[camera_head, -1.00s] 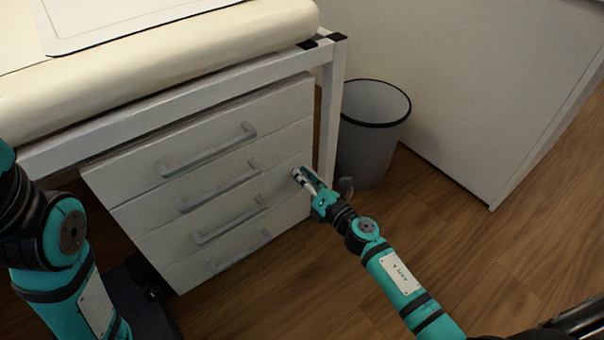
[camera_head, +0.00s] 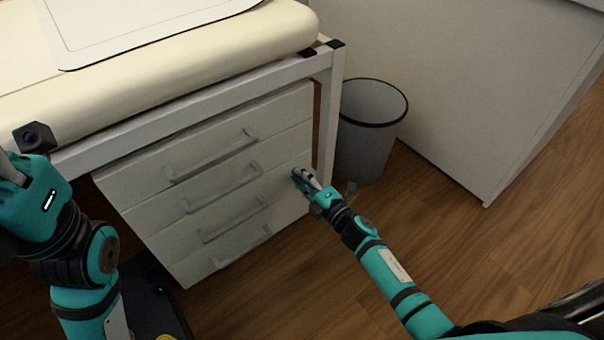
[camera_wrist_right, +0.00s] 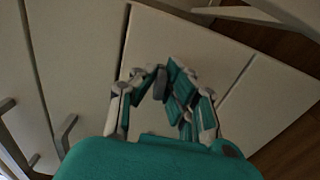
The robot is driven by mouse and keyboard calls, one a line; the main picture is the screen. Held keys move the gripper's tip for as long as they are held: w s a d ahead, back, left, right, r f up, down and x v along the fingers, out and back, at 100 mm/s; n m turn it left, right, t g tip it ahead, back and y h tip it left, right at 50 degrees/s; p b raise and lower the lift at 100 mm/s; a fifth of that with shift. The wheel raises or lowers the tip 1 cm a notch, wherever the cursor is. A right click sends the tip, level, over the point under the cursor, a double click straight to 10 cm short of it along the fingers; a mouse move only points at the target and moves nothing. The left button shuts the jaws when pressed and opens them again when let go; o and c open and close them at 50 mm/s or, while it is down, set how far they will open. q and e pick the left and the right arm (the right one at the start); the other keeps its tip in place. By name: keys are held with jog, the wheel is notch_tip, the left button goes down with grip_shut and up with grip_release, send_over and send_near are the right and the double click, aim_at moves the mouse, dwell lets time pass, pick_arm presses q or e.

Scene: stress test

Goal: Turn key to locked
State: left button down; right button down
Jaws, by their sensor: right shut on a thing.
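The drawer cabinet (camera_head: 270,155) is white with several grey bar handles and stands under the bed-like table. My right gripper (camera_head: 300,176) is at the right end of its front, near the upper drawers. In the right wrist view, the right gripper (camera_wrist_right: 160,85) is shut on a small dark grey key (camera_wrist_right: 160,84) against the drawer front (camera_wrist_right: 190,40). The lock behind the key is hidden by the fingers, and the key's exact angle cannot be told. My left gripper (camera_head: 12,172) is at the left edge, partly cut off, and its fingertips are not clearly seen.
A grey waste bin (camera_head: 365,145) stands just right of the cabinet, close to my right arm. A white table leg (camera_head: 328,130) runs between them. A white panel (camera_head: 450,80) stands at the right. The wooden floor (camera_head: 480,250) in front is open.

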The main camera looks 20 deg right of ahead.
jog(key=shift+d, duration=0.15)
dwell(0.4)
jog(key=c, duration=1.4)
grip_release()
jog(key=shift+s, duration=0.1)
jog(key=v, duration=1.1)
jog(key=shift+s+d, duration=0.1)
jog(key=shift+s, duration=0.3)
